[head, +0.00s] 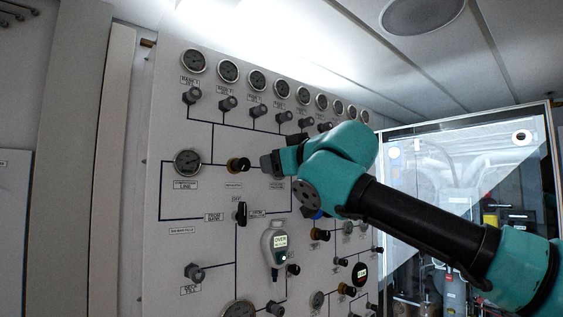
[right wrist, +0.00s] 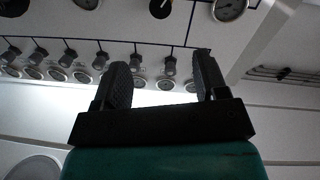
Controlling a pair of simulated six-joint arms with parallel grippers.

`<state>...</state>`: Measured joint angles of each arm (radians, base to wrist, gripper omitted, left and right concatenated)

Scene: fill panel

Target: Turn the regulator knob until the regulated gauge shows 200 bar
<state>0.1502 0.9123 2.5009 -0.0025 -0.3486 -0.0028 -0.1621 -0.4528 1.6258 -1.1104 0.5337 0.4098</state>
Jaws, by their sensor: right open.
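The regulator knob (head: 238,164) is a black knob with a brass-coloured collar on the upper left of the panel. A dark round knob, apparently the same one, shows at the top edge of the right wrist view (right wrist: 160,8). My right gripper (head: 267,162) is just right of the knob in the head view, apparently apart from it. In the right wrist view its two dark fingers (right wrist: 162,66) are spread with nothing between them. The regulated gauge is hidden behind my right arm in the head view. A cut-off gauge (right wrist: 88,3), perhaps that one, shows in the right wrist view; its reading is illegible.
The panel (head: 172,250) carries a row of gauges (head: 228,71) with valve knobs below. The compressor line gauge (head: 187,162) is left of the regulator knob. A black selector (head: 240,211) and a hanging grey handheld meter (head: 277,248) are below. A glazed cabinet (head: 470,180) stands at right.

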